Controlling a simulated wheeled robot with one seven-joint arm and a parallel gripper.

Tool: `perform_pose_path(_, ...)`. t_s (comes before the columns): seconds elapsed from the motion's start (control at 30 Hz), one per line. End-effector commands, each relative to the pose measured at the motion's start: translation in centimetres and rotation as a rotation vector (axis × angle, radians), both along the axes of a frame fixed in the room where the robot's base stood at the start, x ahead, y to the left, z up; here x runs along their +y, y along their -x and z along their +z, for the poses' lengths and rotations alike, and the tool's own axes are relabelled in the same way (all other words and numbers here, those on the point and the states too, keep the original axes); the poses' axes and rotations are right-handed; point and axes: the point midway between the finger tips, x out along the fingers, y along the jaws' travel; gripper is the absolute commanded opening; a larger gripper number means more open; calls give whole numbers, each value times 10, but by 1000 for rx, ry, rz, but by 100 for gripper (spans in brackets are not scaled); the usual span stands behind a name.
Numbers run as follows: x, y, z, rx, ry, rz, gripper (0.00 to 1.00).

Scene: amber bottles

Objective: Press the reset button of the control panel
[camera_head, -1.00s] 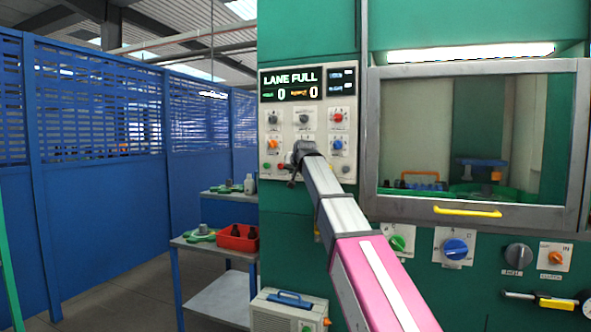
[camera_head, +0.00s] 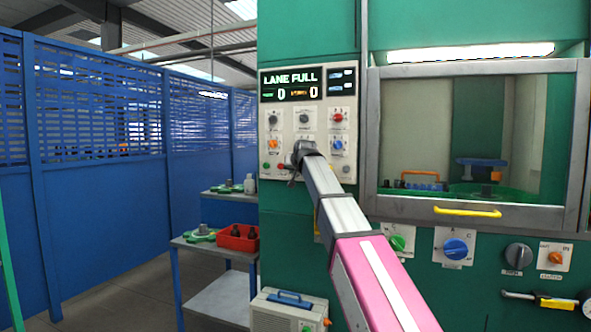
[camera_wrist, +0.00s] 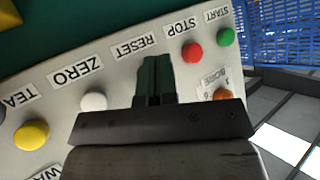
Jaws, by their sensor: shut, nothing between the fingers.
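The control panel (camera_head: 320,131) is a pale board with a dark display reading LANE FULL and two zeros; it stands left of the cabinet window. In the wrist view its lower row shows rotated: green START (camera_wrist: 226,37), red STOP (camera_wrist: 192,53), a RESET label (camera_wrist: 136,47), white ZERO (camera_wrist: 94,102) and a yellow button (camera_wrist: 31,134). My gripper (camera_wrist: 157,62) is shut and empty, its fingertips pointing at the panel just beside the RESET label. The reset button is hidden behind the fingers. Contact cannot be told. In the head view my gripper (camera_head: 292,181) is at the panel's bottom row.
Knobs, including a red one (camera_head: 338,115) and a blue one (camera_head: 338,144), sit above my gripper. The window frame (camera_head: 372,150) stands right of the panel. A side table (camera_head: 222,297) with a red bin (camera_head: 238,243) is lower left. A blue fence (camera_head: 100,205) stands further left.

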Motion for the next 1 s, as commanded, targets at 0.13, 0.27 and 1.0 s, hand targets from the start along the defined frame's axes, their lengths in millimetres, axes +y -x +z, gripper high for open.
perform_pose_path(0.13,-2,-5,0,0,0,0,0)
perform_pose_path(0.27,-2,-5,0,0,0,0,0)
perform_pose_path(1.0,-3,-10,0,0,0,0,0)
